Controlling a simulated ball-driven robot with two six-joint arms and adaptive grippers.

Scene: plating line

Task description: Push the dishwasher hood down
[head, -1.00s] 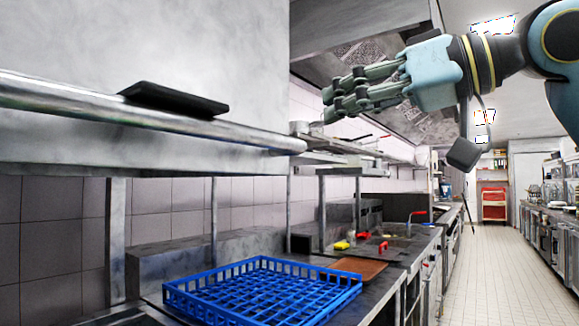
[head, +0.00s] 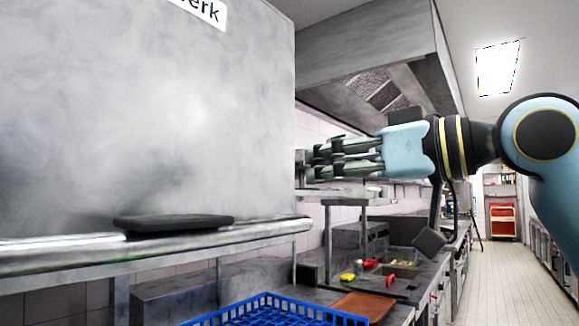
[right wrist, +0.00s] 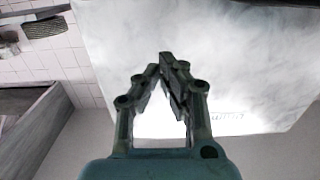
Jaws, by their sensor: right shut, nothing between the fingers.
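The dishwasher hood (head: 150,120) is a large grey metal box filling the left of the head view, with part of a label at its top. A round metal bar (head: 270,232) runs along its lower edge, with a flat black piece (head: 175,222) on it. My right gripper (head: 316,164) is shut and empty, fingers pointing left, just right of the hood's side edge and higher in the picture than the bar's end. In the right wrist view its fingertips (right wrist: 165,60) meet in front of the pale hood face (right wrist: 235,60). No contact is visible. My left gripper is out of view.
A blue basket (head: 265,300) sits on the counter below the bar, partly cut off. A brown board (head: 362,306), yellow and red items and a metal shelf (head: 345,201) stand farther back. An extractor canopy (head: 375,45) hangs above. The aisle (head: 495,275) at right is clear.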

